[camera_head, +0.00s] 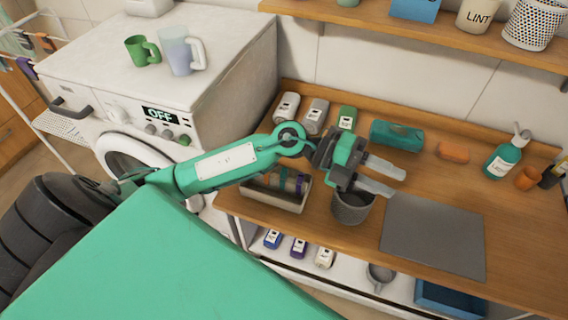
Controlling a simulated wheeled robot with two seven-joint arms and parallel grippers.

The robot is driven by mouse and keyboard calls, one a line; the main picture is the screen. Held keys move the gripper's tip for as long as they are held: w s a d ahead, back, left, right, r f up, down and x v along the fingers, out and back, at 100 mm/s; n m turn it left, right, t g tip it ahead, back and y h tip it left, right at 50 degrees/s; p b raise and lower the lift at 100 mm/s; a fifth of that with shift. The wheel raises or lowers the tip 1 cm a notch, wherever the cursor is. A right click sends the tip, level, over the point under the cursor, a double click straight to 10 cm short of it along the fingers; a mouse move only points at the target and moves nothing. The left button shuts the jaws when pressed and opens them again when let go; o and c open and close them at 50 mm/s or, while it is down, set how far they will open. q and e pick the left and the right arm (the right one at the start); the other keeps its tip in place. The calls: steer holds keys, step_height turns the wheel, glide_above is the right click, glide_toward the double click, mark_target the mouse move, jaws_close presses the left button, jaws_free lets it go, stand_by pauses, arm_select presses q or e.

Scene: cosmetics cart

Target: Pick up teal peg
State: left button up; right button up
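A light tray (290,203) on the wooden counter holds several upright coloured pegs, partly hidden beneath my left arm. A purple peg (299,184) shows at its right end. My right gripper is out of view.
A grey mat (435,236) lies right of the basket. A washing machine (222,55) bears a green mug (142,50).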

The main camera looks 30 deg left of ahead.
arm_select(q)
steer(key=a+f+m+g+y, duration=0.2)
steer(key=a+f+y, duration=0.3)
steer(key=f, duration=0.1)
steer(key=n+y, duration=0.2)
steer(key=y, duration=1)
glide_above(284, 170)
step_height(284, 170, down, 3)
step_height(284, 170, down, 8)
steer(key=b, duration=0.4)
steer(key=shift+s+a+r, duration=0.1)
step_height(284, 170, down, 5)
steer(key=b, duration=0.2)
steer(key=shift+f+b, duration=0.2)
steer(key=shift+b, duration=0.2)
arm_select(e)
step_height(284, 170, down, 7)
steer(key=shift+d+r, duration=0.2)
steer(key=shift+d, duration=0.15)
arm_select(q)
steer(key=shift+c, duration=0.4)
jaws_close()
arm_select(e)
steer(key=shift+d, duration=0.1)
